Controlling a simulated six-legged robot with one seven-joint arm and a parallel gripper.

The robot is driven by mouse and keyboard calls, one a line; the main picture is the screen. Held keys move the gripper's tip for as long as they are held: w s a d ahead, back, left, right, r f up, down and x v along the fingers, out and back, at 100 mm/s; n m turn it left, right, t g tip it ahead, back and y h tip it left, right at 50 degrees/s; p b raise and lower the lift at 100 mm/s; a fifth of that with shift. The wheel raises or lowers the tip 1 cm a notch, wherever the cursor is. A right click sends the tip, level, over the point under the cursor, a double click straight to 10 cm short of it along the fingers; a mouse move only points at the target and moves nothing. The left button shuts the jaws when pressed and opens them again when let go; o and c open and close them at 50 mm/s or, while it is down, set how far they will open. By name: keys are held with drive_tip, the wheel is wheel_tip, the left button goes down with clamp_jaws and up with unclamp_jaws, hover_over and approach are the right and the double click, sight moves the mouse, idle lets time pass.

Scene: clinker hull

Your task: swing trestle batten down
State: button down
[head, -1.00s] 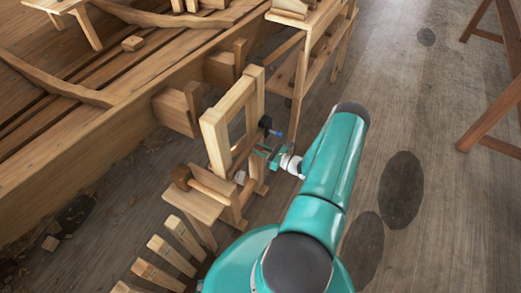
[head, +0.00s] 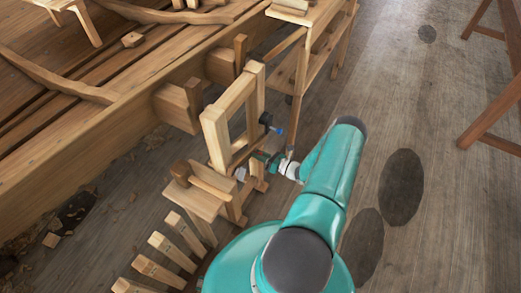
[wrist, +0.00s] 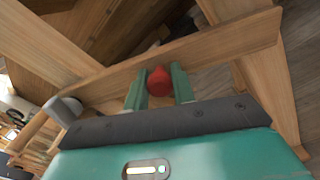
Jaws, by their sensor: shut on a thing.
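The trestle is a pale wooden frame (head: 214,130) standing beside the hull in the head view. Its batten (wrist: 225,50) is a wooden bar that slants across the wrist view, lower at the left and higher at the right. A red knob (wrist: 159,82) sits on the batten. My gripper (wrist: 159,88) has its green fingers either side of the knob and is shut on it. In the head view my gripper (head: 262,158) is at the near side of the frame, low down; the knob is too small to make out there.
A wooden bench with a mallet (head: 196,184) stands just left of the trestle. The planked hull (head: 90,145) lies to the left, a shelved stand (head: 312,60) behind, and a reddish trestle leg (head: 490,120) at far right. The floor (head: 440,170) at right is clear.

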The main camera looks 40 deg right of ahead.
drive_tip(key=s+a+f+m, duration=0.2)
drive_tip(key=a+f+m, duration=0.3)
drive_tip(key=a+m, duration=0.1)
drive_tip(key=s+a+f+m, duration=0.2)
drive_tip(key=a+f+m, duration=0.2)
drive_tip(key=a+m, duration=0.3)
drive_tip(key=shift+s+f+m, duration=0.3)
drive_tip(key=shift+s+f, duration=0.1)
drive_tip(key=c, duration=1.2)
unclamp_jaws()
drive_tip(key=shift+o, duration=0.2)
drive_tip(key=v, duration=1.3)
drive_tip(key=shift+s, duration=0.4)
drive_tip(key=shift+d+r, duration=0.1)
drive_tip(key=shift+r, duration=0.05)
